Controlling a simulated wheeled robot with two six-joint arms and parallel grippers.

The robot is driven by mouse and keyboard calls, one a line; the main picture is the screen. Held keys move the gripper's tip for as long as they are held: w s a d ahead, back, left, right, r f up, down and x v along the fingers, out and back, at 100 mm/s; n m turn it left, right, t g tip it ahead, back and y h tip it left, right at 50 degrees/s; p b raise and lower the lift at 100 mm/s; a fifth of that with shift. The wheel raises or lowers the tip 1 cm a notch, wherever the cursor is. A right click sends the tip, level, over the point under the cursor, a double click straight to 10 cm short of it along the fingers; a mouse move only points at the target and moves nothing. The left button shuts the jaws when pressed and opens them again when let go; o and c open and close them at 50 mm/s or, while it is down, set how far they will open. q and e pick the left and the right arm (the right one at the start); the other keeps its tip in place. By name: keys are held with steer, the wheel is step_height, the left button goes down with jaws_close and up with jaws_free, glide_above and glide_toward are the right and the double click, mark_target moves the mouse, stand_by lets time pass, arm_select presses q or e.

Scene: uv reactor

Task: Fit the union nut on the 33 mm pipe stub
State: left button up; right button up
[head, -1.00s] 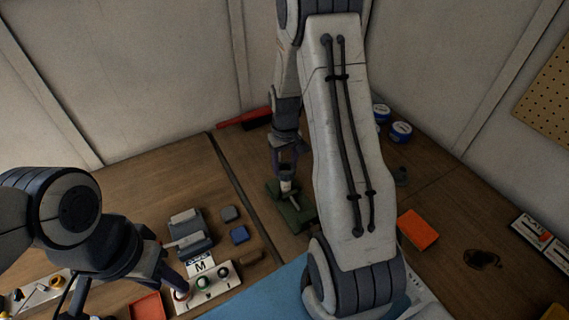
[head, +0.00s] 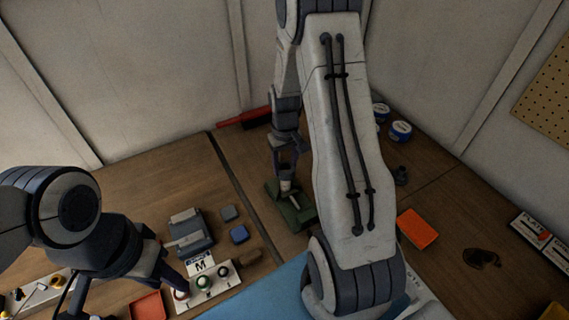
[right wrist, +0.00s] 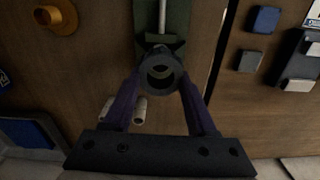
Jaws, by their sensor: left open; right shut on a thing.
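In the right wrist view a dark grey ring, which looks like the union nut (right wrist: 161,72), sits between the purple fingertips of my right gripper (right wrist: 160,80), which is shut on it. Beyond it is a green fixture (right wrist: 176,22) with a grey rod. In the head view my right gripper (head: 287,175) is over the green fixture (head: 293,213), pointing down. The pipe stub cannot be clearly told from the nut, and whether they touch cannot be seen. My left gripper (head: 130,298) is open and empty at the lower left, partly cut off by the frame.
A panel with coloured rings (head: 205,284), a grey device (head: 190,233) and small blocks stand left of the fixture. An orange tray (head: 417,229), blue tins (head: 400,131) and a black coil (head: 482,257) lie right. A blue mat (head: 262,297) is in front. A brass flange (right wrist: 57,17) shows in the wrist view.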

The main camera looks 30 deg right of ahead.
steer(key=shift+f, duration=0.25)
stand_by(0.3)
steer(key=shift+f+b, duration=2.3)
steer(key=shift+f, duration=0.75)
steer(key=o, duration=1.4)
step_height(320, 180, up, 11)
steer(key=shift+f+b, duration=0.2)
steer(key=shift+b, duration=0.7)
